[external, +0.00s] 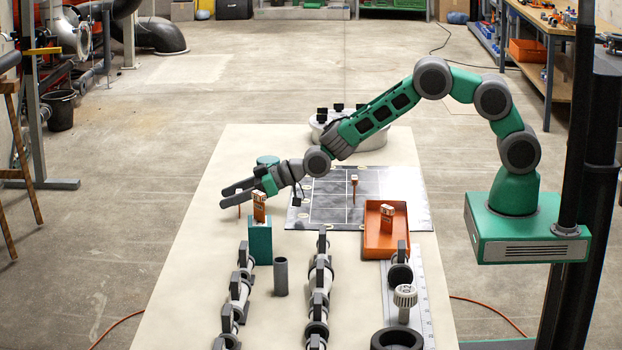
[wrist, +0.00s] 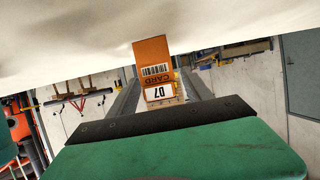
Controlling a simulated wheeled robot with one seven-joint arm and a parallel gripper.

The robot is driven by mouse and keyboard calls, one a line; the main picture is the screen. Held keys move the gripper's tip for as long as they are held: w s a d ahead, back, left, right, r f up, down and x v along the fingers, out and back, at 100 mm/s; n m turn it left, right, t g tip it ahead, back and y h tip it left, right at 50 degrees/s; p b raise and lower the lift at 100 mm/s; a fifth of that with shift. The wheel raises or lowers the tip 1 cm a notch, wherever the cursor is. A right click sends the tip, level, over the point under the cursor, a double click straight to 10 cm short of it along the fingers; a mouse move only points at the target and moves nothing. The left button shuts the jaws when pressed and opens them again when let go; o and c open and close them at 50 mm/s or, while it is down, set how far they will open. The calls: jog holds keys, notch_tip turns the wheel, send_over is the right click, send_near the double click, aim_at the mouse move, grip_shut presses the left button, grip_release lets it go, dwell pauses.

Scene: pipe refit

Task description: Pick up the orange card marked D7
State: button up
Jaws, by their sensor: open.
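The orange card marked D7 (wrist: 155,62) shows in the wrist view, upside down, with a barcode and a white label. It stands up from the pale table top. My gripper (external: 229,197) is open, low over the left side of the table in the external view, with its fingers pointing left. In the wrist view the two fingers (wrist: 161,76) lie on either side of the card, with a gap visible at each side. In the external view a narrow orange piece (external: 239,210) shows at the fingers, mostly hidden; its marking cannot be read.
Another orange card (external: 259,207) stands on a teal block (external: 260,243) close to my gripper. More orange pieces stand in the orange tray (external: 371,246) and on the dark mat (external: 325,211). A grey cylinder (external: 281,277) and rows of pipe fittings (external: 320,275) fill the near table.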

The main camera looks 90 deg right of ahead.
jog(key=shift+w+f, duration=0.15)
jog(key=shift+w, duration=0.2)
jog(key=shift+c, duration=0.5)
grip_shut()
